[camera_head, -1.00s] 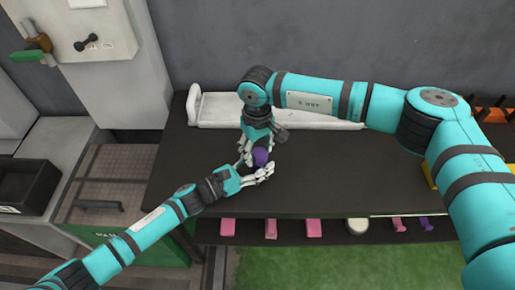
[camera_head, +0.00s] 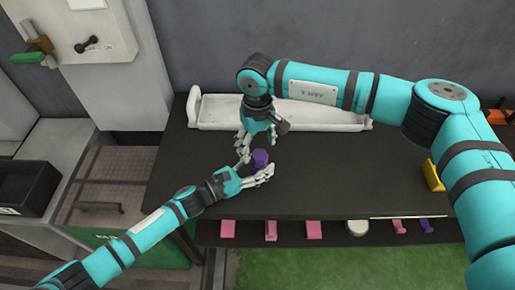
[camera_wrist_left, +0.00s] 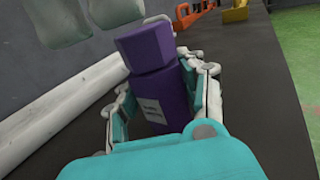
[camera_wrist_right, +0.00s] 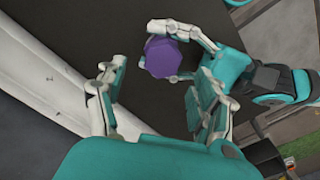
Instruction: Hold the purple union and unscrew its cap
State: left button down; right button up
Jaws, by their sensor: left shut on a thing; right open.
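The purple union (camera_wrist_left: 160,98) stands upright, and its angular cap (camera_wrist_left: 147,48) sits on top of the body. The union also shows in the head view (camera_head: 260,158). My left gripper (camera_head: 256,172) is shut on the union's body, with a finger on each side, just above the dark table. In the right wrist view the cap (camera_wrist_right: 167,57) shows from above as a purple polygon. My right gripper (camera_head: 248,147) is open and empty, its fingers pointing down, up and to the left of the cap and apart from it.
A long white tray (camera_head: 215,123) lies along the back of the dark table (camera_head: 350,180). A yellow object (camera_head: 432,174) stands near the right edge. Pink pieces (camera_head: 271,230) and a white round one (camera_head: 357,228) lie on a lower shelf in front. The table's middle right is clear.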

jog(key=shift+r, duration=0.45)
jog(key=m, duration=0.5)
jog(key=shift+w+d+m, duration=0.1)
jog(key=shift+d+m, duration=0.15)
jog(key=shift+m, duration=0.05)
jog(key=m, duration=0.6)
jog(key=shift+d+m, duration=0.3)
jog(key=m, duration=0.6)
jog(key=shift+s+d, duration=0.2)
jog(key=shift+s, duration=0.05)
jog(key=m, duration=0.5)
jog(key=shift+s+m, duration=0.25)
jog(key=shift+m, duration=0.15)
jog(key=shift+f, duration=0.15)
